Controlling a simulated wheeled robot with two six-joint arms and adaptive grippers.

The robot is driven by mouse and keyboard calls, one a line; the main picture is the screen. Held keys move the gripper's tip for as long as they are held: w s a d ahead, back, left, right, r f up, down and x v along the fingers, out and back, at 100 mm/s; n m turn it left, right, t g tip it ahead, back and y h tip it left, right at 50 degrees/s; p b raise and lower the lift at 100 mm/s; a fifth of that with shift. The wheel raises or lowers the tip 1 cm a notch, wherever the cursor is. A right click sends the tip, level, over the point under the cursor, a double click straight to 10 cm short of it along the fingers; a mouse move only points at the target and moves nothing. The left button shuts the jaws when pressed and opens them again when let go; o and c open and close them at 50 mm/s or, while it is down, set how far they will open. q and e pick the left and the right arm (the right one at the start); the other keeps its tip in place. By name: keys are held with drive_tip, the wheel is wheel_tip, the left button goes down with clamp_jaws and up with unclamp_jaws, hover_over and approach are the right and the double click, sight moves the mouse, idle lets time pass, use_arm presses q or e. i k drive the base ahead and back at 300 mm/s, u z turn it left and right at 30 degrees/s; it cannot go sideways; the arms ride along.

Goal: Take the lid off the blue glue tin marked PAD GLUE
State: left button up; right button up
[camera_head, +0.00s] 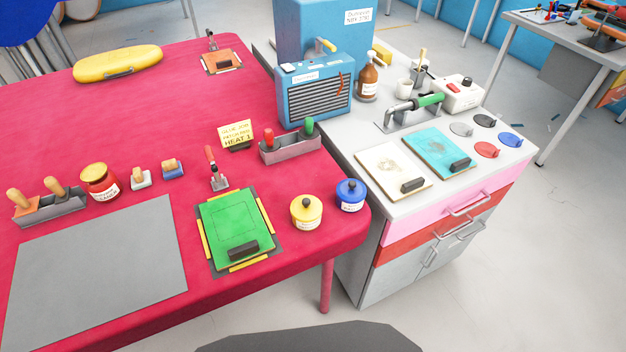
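A blue tin (350,203) with a white label stands upright on the red table near its right front corner. Its blue lid (350,189) with a dark knob sits on top. The label is too small to read. A yellow tin (306,218) with a dark-knobbed lid (306,205) stands just left of it, a small gap between them. Neither of my grippers shows in this view.
The red table (110,125) also holds a green pad (233,225) in a yellow-edged frame, a grey holder (290,149) with red and green handles, and a red jar (100,182). A white-topped cabinet (375,141) stands to the right. Bare table surrounds the tins.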

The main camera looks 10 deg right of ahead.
sight(350, 190)
drive_tip(key=u, duration=1.9)
drive_tip(key=k, duration=1.5)
drive_tip(key=z, duration=1.3)
